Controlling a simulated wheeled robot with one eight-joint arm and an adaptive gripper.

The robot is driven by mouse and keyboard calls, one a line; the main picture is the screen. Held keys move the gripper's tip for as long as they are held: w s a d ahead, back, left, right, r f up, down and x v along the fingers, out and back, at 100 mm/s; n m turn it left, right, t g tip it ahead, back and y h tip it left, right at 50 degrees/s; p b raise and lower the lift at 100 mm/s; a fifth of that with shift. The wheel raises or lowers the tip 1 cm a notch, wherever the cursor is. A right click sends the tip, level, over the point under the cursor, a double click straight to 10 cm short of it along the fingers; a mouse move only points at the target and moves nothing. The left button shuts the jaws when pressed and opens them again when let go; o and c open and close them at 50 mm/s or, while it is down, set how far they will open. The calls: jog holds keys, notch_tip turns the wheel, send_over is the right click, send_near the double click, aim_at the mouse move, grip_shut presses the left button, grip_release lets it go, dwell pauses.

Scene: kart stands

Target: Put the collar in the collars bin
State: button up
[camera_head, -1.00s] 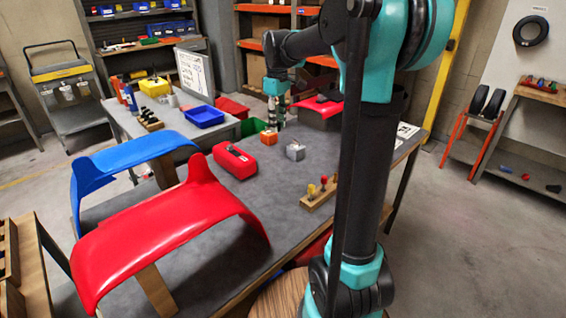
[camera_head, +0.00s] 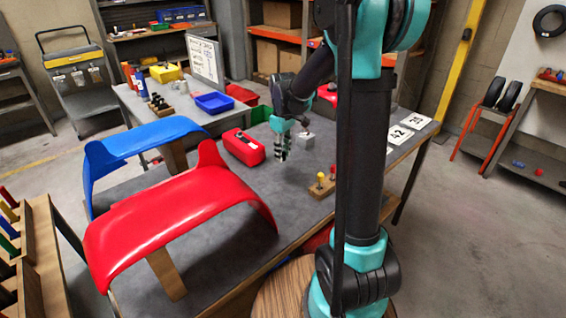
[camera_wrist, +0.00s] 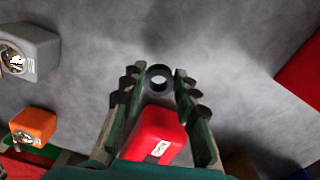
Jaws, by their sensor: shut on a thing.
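The collar (camera_wrist: 160,77) is a small dark ring with an open centre, between the fingertips in the wrist view. My gripper (camera_wrist: 160,78) is shut on it, with the grey tabletop (camera_wrist: 230,50) visible beyond. In the head view my gripper (camera_head: 283,155) points down over the table, between the red box and the grey cube. The collar is too small to make out there. A blue bin (camera_head: 214,103) stands on the back bench, and a green bin (camera_head: 260,114) lies behind the table. No readable label shows which is the collars bin.
A red box (camera_head: 243,147) sits just left of my gripper, a grey cube (camera_head: 305,141) to its right. An orange cube (camera_wrist: 33,125) shows in the wrist view. A wooden knob rack (camera_head: 322,187) is nearer. Red (camera_head: 180,215) and blue (camera_head: 140,145) fenders stand at left.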

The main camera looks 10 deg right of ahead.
aim_at(283, 170)
jog(key=shift+f, duration=2.25)
jog(key=o, duration=1.1)
jog(key=shift+f, duration=0.1)
jog(key=shift+o, duration=0.2)
